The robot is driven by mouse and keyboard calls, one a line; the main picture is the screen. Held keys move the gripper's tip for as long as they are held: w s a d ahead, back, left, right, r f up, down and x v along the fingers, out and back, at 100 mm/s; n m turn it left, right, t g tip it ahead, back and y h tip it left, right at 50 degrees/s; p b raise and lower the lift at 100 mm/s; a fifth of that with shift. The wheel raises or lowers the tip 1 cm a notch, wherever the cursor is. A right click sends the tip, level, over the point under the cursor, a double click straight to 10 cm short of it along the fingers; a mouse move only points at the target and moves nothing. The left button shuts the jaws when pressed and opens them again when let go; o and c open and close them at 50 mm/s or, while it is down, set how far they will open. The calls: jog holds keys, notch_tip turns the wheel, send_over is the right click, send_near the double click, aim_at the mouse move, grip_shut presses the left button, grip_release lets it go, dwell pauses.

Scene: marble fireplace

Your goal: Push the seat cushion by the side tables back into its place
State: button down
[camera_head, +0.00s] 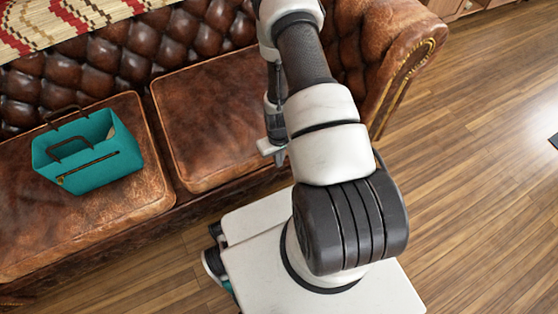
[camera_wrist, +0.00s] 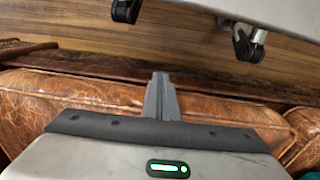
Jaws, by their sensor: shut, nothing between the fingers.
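A brown leather seat cushion (camera_head: 212,125) lies on the tufted sofa, left of my arm in the head view. A narrow gap separates it from the left seat cushion (camera_head: 150,190), and its right part is hidden behind my arm. My gripper (camera_head: 278,156) points down by its front right part, partly hidden by my own forearm. In the wrist view the shut, empty fingers (camera_wrist: 160,80) show in front of the cushion's worn leather side (camera_wrist: 70,88). I cannot tell whether they touch it. No side table shows clearly.
A teal bag (camera_head: 88,155) stands on the left cushion. The sofa's rolled armrest (camera_head: 395,45) rises right of my arm. A patterned blanket (camera_head: 60,22) covers the backrest top. Wooden furniture (camera_head: 450,8) shows at the top edge.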

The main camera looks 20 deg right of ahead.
notch_tip(320, 180, up, 10)
jog(key=p, duration=0.3)
jog(key=shift+s, duration=0.25)
jog(key=w+a+r+t, duration=0.1)
jog(key=w+r, duration=0.2)
jog(key=r, duration=0.9)
jog(key=w+a+r+t, duration=0.1)
jog(key=w+r, duration=0.1)
jog(key=r, duration=1.1)
jog(key=s+a+r+t, duration=0.2)
jog(key=s+a+r, duration=0.1)
jog(key=s+r, duration=0.65)
jog(key=s+a+r+t, duration=0.25)
jog(key=s+r, duration=0.35)
jog(key=r, duration=0.7)
notch_tip(320, 180, up, 23)
jog(key=p, duration=2.3)
jog(key=shift+a+r+g, duration=0.15)
jog(key=shift+a+g, duration=0.05)
jog(key=shift+g, duration=0.25)
jog(key=shift+s, duration=0.1)
